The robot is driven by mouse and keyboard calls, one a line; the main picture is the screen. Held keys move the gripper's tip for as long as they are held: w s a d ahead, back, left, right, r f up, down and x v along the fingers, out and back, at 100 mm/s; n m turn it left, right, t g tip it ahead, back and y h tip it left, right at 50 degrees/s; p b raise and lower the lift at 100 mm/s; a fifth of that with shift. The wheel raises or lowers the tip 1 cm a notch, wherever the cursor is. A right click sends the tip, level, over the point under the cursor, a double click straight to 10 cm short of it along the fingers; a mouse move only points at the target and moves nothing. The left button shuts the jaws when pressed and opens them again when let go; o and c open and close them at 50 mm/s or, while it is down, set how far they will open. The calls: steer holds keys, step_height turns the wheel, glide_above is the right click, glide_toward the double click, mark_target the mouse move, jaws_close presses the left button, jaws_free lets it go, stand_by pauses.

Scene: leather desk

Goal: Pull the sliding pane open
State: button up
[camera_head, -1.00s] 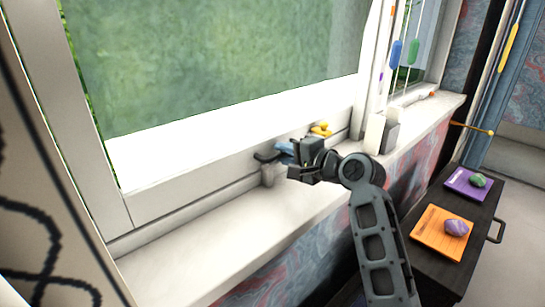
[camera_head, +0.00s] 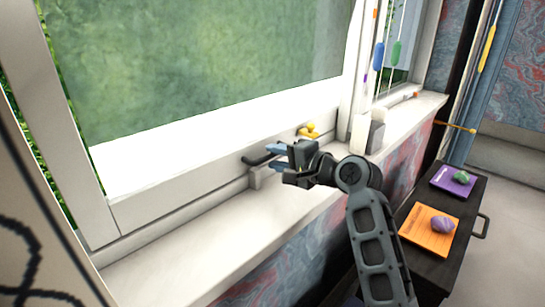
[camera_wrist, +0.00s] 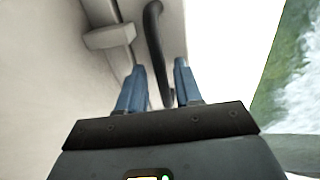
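The sliding pane (camera_head: 200,60) is a large window with a thick white frame, seen in the head view with greenery behind the glass. A dark bar handle (camera_head: 255,161) sticks out from its lower frame. My gripper (camera_head: 276,158) is at the handle's right end, above the sill. In the wrist view, my two blue fingertips (camera_wrist: 158,78) are spread apart. The dark handle (camera_wrist: 153,35) runs between them in the picture, with gaps visible. I cannot tell whether either finger touches it.
A pale block (camera_head: 258,178) sits just below the handle. Yellow objects (camera_head: 309,131) and a pale box (camera_head: 359,134) stand along the sill (camera_head: 165,265) to the right. A dark cabinet (camera_head: 467,205) bears an orange book (camera_head: 420,236) and a purple book (camera_head: 441,179) with stones.

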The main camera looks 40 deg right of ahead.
steer(key=s, duration=0.2)
steer(key=s+r, duration=0.1)
steer(key=s, duration=0.2)
steer(key=shift+s, duration=0.35)
